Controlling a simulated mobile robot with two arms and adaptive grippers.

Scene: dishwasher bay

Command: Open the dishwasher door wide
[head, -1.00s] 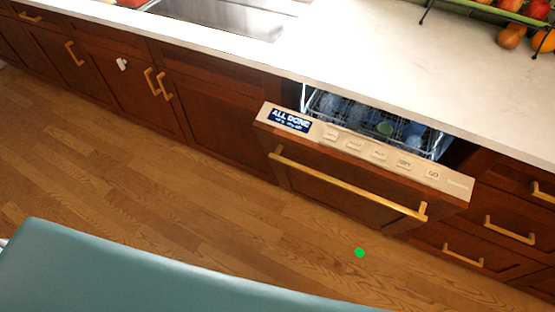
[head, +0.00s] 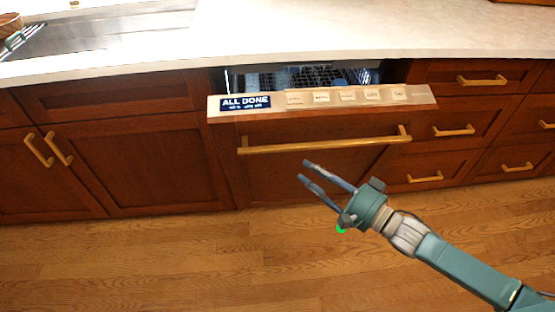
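The dishwasher door (head: 300,165) stands partly open, tilted out at the top below the counter. Its top edge carries a control panel (head: 320,98) with an "ALL DONE" display. A long brass handle (head: 325,144) runs across the door front. Behind the panel, part of a rack with dishes (head: 300,77) shows in the gap. My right gripper (head: 304,170) is open and empty, its two fingers apart, pointing left just below the handle in the picture. I see no contact with the handle.
Drawers (head: 455,130) with brass pulls are right of the dishwasher, cabinets (head: 110,150) to its left. A pale counter (head: 330,35) with a sink (head: 110,30) runs above. The wood floor (head: 180,265) in front is clear. A green dot (head: 341,229) shows near my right gripper.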

